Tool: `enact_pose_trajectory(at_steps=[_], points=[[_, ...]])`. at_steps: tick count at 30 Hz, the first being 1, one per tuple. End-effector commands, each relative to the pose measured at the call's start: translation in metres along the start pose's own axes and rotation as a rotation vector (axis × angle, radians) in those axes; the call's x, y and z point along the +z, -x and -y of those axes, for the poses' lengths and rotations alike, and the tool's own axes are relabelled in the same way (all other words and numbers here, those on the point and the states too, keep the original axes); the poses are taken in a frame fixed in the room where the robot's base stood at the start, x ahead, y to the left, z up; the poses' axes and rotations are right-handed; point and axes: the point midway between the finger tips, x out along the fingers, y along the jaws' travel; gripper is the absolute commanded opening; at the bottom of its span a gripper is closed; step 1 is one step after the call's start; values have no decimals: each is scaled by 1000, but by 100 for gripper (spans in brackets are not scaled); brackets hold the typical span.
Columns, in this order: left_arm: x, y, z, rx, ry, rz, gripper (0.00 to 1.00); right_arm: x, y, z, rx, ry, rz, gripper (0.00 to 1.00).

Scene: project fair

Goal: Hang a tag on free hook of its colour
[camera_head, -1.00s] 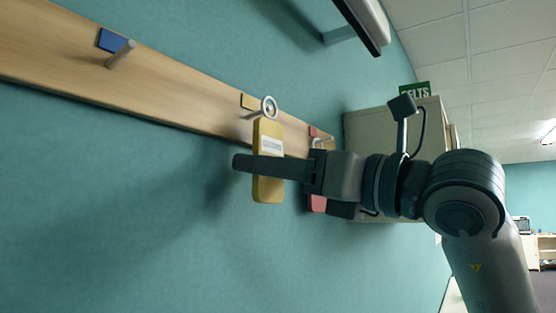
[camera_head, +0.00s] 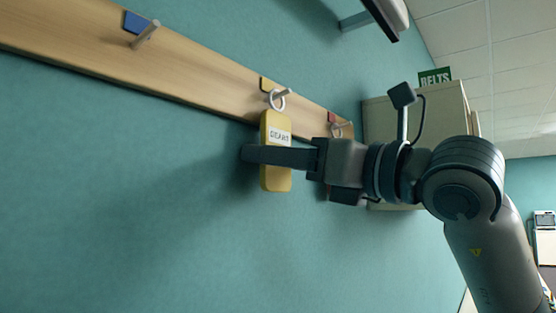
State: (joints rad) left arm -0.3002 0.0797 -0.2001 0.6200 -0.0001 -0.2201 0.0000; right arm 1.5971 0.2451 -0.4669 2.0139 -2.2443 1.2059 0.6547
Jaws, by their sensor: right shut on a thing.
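The yellow tag (camera_head: 276,178) hangs upright with a printed white label and a pale ring (camera_head: 269,102) at its top. My right gripper (camera_head: 268,156) is shut on the tag's body; one finger crosses its front and the other is mostly hidden. The ring is at the hook (camera_head: 282,92) beside the yellow patch (camera_head: 267,84), and the peg seems to pass through it, though I cannot be sure. The hook (camera_head: 146,34) by the blue patch (camera_head: 134,22) is bare. A ring shows at the hook by the red patch (camera_head: 332,117). My left gripper is out of view.
The wooden rail (camera_head: 200,75) runs slantwise across the teal wall. A beige cabinet (camera_head: 435,120) with a green sign (camera_head: 435,78) stands beyond my right arm. A dark-edged pale object (camera_head: 385,15) juts out at the top. The wall below the rail is clear.

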Motion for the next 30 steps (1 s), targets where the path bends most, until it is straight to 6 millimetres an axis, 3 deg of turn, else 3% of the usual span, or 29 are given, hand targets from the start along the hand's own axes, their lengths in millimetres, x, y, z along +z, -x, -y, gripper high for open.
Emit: enact_pose_trajectory(at_steps=[14, 15, 18, 30], points=[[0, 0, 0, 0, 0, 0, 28, 0, 0, 0, 0, 0, 0, 34], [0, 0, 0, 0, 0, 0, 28, 0, 0, 0, 0, 0, 0, 51], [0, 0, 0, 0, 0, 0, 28, 0, 0, 0, 0, 0, 0, 68], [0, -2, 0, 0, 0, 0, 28, 0, 4, 0, -1, 0, 1, 68]])
